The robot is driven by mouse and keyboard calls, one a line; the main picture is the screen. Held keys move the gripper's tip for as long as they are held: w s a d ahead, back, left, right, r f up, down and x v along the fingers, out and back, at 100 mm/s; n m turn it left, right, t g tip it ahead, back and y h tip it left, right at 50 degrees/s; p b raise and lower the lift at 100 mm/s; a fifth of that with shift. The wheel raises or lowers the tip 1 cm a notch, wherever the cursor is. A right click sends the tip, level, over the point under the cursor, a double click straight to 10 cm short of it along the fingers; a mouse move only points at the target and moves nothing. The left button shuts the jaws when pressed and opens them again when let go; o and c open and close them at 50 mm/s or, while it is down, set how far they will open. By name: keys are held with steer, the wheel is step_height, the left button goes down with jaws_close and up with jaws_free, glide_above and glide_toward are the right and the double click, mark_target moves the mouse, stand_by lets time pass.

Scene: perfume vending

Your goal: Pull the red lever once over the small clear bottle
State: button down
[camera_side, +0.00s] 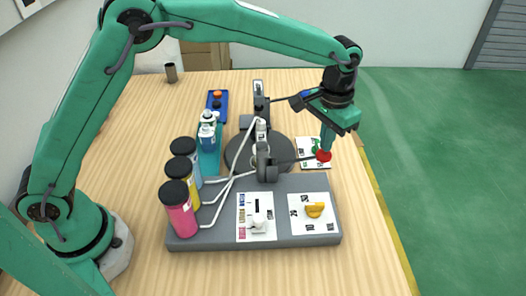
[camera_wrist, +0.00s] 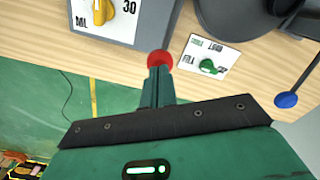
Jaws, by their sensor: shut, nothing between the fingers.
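The red lever's ball knob (camera_side: 323,155) is at the end of a thin dark rod reaching right from the dispenser post (camera_side: 267,165). My gripper (camera_side: 325,146) points down, shut and empty, with its tips right at the red knob. In the wrist view the shut fingertips (camera_wrist: 160,72) overlap the near edge of the red knob (camera_wrist: 160,62); I cannot tell whether they touch it. A small pale shape (camera_side: 261,151) by the post may be the small clear bottle, but it is mostly hidden.
A blue lever knob (camera_wrist: 286,100) is at the right. A card with a green dial (camera_wrist: 208,66) lies near the red knob. Pink (camera_side: 179,209), yellow and blue jars stand left on the grey base (camera_side: 290,239). Small bottles stand on a teal tray (camera_side: 209,164).

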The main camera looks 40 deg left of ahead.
mark_target(324, 154)
steer(key=shift+f, duration=2.75)
steer(key=shift+r, duration=4.65)
steer(key=shift+a, duration=0.1)
